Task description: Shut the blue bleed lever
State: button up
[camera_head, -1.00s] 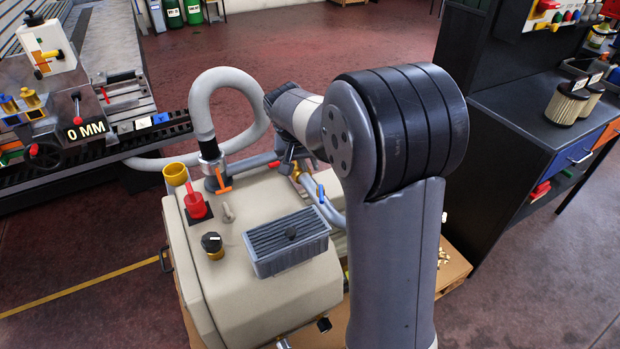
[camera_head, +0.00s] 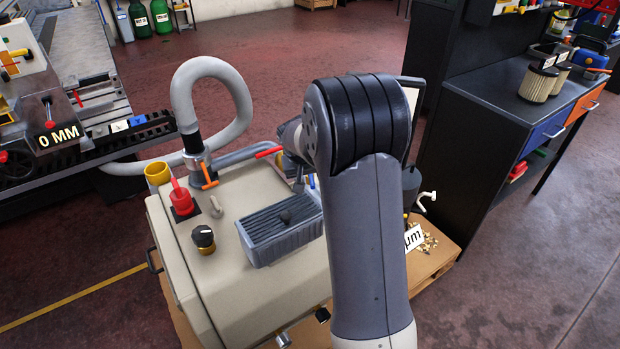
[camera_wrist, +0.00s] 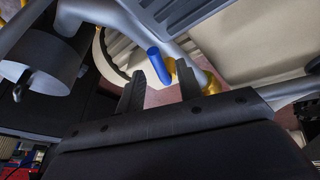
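The blue bleed lever (camera_wrist: 158,65) shows in the wrist view as a short rounded blue handle beside a brass valve fitting (camera_wrist: 207,84) on a grey pipe. My gripper (camera_wrist: 160,84) is open, with a dark finger on each side of the gap. The lever's tip lies in line with that gap, just beyond or at the fingertips; I cannot tell the depth or see contact. In the head view only a sliver of the blue lever (camera_head: 312,182) shows beside my arm. My arm hides the fingertips and most of the valve there.
The beige machine housing (camera_head: 240,215) carries a ribbed grey box (camera_head: 281,228), a black knob (camera_head: 203,238), a red lever (camera_head: 268,152) and an orange lever (camera_head: 209,176). A thick grey hose (camera_head: 240,95) loops behind. A dark workbench (camera_head: 500,125) stands at right.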

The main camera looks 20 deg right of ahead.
jog(key=shift+w+d+f, duration=0.1)
jog(key=shift+d+f, duration=0.05)
jog(key=shift+f, duration=0.1)
jog(key=shift+c, duration=0.4)
grip_shut()
